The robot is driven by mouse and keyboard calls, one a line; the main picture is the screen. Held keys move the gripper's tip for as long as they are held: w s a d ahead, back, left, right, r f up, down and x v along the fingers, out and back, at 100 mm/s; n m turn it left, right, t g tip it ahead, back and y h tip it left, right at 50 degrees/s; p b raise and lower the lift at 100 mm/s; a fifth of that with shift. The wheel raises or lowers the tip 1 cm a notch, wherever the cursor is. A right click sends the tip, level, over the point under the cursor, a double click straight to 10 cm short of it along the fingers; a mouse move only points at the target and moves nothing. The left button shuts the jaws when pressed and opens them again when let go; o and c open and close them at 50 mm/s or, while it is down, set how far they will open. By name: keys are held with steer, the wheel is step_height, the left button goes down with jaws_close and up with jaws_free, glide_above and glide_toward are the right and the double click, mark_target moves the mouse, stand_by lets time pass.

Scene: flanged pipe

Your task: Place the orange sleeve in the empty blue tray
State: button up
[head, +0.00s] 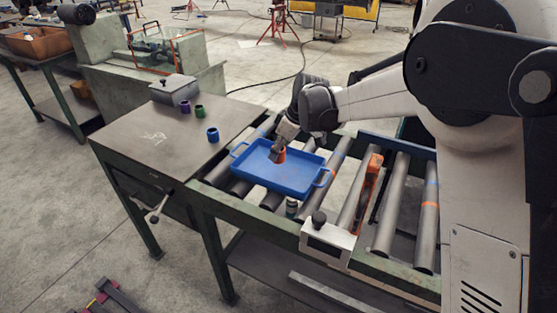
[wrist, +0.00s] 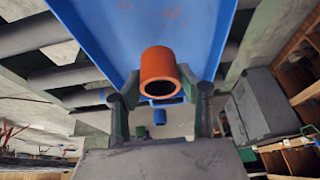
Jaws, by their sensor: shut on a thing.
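The blue tray (head: 262,184) lies on the roller conveyor and holds no other object that I can see. I cannot tell whether the sleeve touches the tray floor.
On the steel table (head: 150,135) left of the tray stand a blue sleeve (head: 212,134), a green sleeve (head: 199,110), a purple sleeve (head: 186,106) and a grey box (head: 174,88). An orange upright part (head: 368,185) and a white box with a black knob (head: 328,240) stand right of the tray.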

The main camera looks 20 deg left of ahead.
mark_target(278, 160)
steer(key=shift+f, duration=2)
steer(key=shift+f, duration=0.2)
steer(key=o, duration=1.3)
steer(key=shift+r, duration=0.2)
steer(key=v, duration=1.2)
steer(key=shift+r, duration=0.1)
